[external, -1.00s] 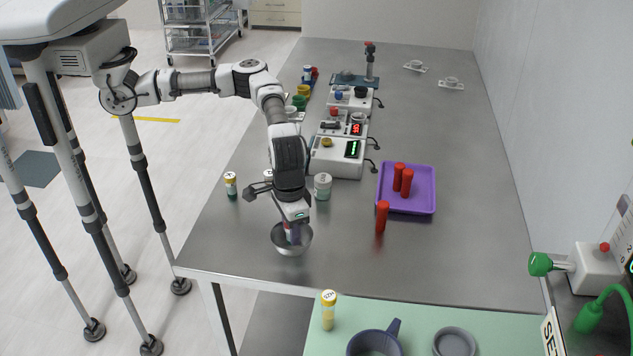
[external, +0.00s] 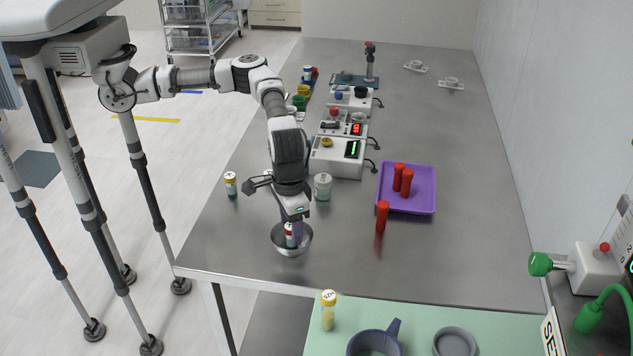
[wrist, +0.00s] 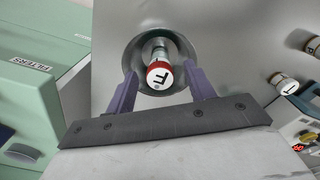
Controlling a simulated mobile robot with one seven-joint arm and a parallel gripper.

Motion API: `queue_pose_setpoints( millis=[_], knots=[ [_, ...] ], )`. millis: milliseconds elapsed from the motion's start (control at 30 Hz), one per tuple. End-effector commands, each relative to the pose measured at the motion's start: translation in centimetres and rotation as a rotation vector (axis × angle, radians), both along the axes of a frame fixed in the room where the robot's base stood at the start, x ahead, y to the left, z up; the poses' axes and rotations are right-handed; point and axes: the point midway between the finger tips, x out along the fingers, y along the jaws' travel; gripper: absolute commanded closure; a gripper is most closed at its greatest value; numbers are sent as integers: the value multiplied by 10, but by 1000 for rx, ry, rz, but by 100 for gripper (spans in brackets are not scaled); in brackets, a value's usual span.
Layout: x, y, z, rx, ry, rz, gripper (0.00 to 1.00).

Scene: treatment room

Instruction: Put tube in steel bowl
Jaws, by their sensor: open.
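The steel bowl (external: 306,243) stands near the front left edge of the metal table. A tube (external: 289,236) with a red and white cap stands in it, slightly tilted; in the wrist view the tube's cap (wrist: 159,76) faces me, with the bowl's rim (wrist: 130,50) around it. My gripper (external: 293,220) is just above the bowl. In the wrist view its two purple fingers are spread to either side of the cap, with gaps between. The tube's lower end is partly hidden.
A purple tray (external: 422,203) with red cylinders is to the right, and another red cylinder (external: 382,216) stands by it. A green mat (external: 420,317) lies in front.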

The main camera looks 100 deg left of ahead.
Motion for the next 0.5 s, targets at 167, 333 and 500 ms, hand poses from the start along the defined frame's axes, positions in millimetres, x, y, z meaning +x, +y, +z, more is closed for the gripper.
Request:
queue_pose_setpoints(
  millis=[167,333,500],
  knots=[
    [0,0,33,1,-2,0,46],
    [0,0,53,0,-1,0,46],
    [0,0,53,0,0,0,46]
  ],
)
